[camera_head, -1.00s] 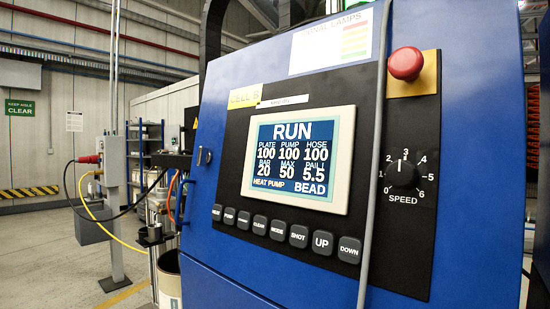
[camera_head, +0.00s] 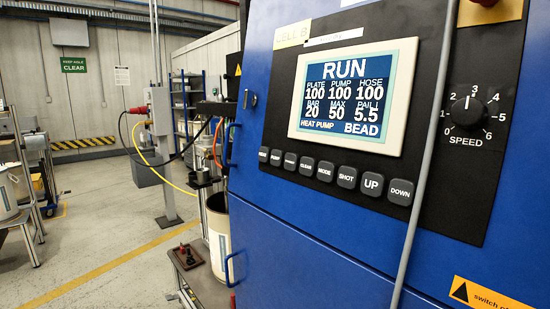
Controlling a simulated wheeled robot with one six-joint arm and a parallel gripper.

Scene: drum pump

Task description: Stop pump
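A blue control cabinet (camera_head: 330,245) fills the right side of the view. Its black panel holds a lit screen (camera_head: 346,97) reading RUN, with PLATE, PUMP and HOSE at 100, BAR 20, MAX 50, PAIL 5.5, HEAT PUMP and BEAD. Below the screen runs a row of dark buttons (camera_head: 324,172); PUMP, CLEAR, MODE, SHOT, UP and DOWN can be read. A speed knob (camera_head: 467,112) points between 2 and 3. A red mushroom button (camera_head: 486,3) on a yellow plate is cut off by the top edge. My gripper is not in view.
A grey cable (camera_head: 428,140) hangs down the panel's front, between screen and knob. A blue door handle (camera_head: 232,268) sticks out at the cabinet's left edge. A pail (camera_head: 219,240) stands beside it. Open floor (camera_head: 110,215) lies to the left.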

